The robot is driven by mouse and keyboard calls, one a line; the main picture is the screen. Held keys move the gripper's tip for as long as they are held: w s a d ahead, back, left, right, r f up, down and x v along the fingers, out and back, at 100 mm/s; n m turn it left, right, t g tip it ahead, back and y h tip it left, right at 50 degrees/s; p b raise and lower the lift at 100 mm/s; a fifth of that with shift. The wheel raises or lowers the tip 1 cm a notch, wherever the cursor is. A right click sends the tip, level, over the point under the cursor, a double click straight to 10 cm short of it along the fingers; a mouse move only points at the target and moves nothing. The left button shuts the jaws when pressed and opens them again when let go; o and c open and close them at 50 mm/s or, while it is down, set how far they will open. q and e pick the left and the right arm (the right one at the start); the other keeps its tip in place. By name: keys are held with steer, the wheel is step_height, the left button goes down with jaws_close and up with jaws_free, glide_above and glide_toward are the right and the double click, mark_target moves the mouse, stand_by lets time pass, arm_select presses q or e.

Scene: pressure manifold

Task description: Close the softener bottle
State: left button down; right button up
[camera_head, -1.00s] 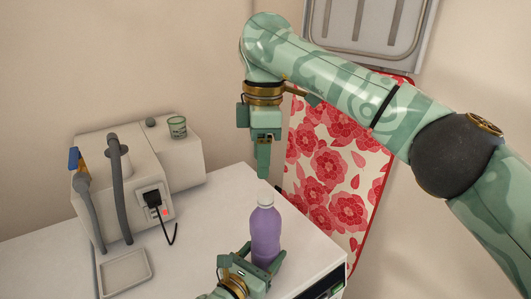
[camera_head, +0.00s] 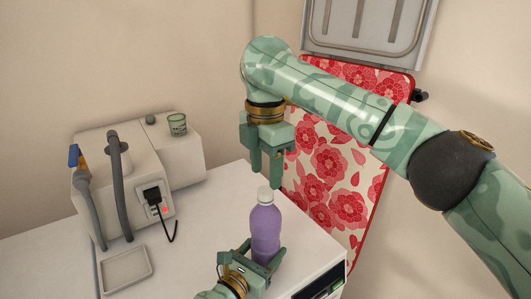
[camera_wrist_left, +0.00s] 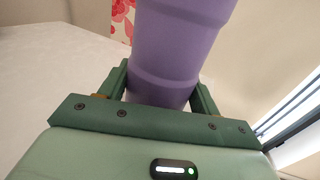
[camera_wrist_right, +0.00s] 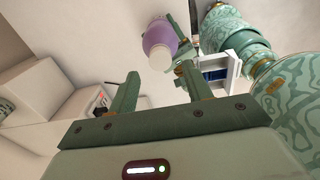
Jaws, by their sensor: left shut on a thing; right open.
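The softener bottle (camera_head: 265,232) is purple with a white cap (camera_head: 264,194) on its neck and stands upright on the white surface. My left gripper (camera_head: 262,262) is shut around its lower body; the left wrist view shows the purple body (camera_wrist_left: 176,50) between the fingers. My right gripper (camera_head: 265,182) points down just above the cap, open and empty. In the right wrist view the cap (camera_wrist_right: 160,59) lies beyond the open fingers (camera_wrist_right: 158,65), apart from them. I cannot tell how tightly the cap sits.
A white machine (camera_head: 130,180) with grey hoses and a black plug stands at the left, with a green cup (camera_head: 177,125) on it. A shallow tray (camera_head: 126,270) lies in front. A red floral board (camera_head: 335,185) leans behind the bottle. The white top (camera_head: 200,235) between is clear.

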mark_target(266, 189)
steer(key=shift+f, duration=2.2)
steer(key=c, duration=1)
steer(key=shift+c, duration=0.3)
steer(key=o, duration=1.2)
steer(key=shift+c, duration=0.2)
